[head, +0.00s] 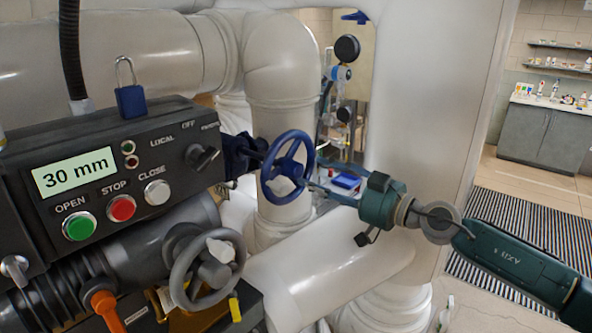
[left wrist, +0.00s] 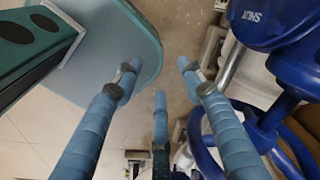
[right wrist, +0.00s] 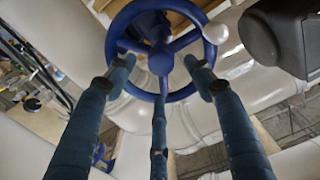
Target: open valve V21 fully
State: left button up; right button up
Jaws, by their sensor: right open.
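No V21 tag is readable. A blue handwheel (head: 288,167) with a pale knob stands upright just right of the control box. My right gripper (head: 314,174) reaches it from the right with open fingers. In the right wrist view, the blue handwheel (right wrist: 160,45) lies ahead of the spread fingertips (right wrist: 157,72), overlapping them; I cannot tell whether they touch it. Its white knob (right wrist: 215,33) is at the upper right. My left gripper (left wrist: 159,75) is open and empty, above the floor. It is outside the head view.
A control box (head: 115,170) shows 30 mm, with OPEN, STOP and CLOSE buttons and a blue padlock (head: 131,100). A grey handwheel (head: 207,270) sits below it. Large white pipes (head: 281,75) crowd the middle. A blue housing marked SHUT (left wrist: 262,20) is beside my left gripper.

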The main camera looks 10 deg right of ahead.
aim_at(300, 169)
jog(key=shift+m, duration=0.4)
jog(key=shift+a, duration=0.1)
jog(key=shift+x, duration=3)
jog(key=shift+r, duration=0.25)
jog(key=shift+r, duration=0.1)
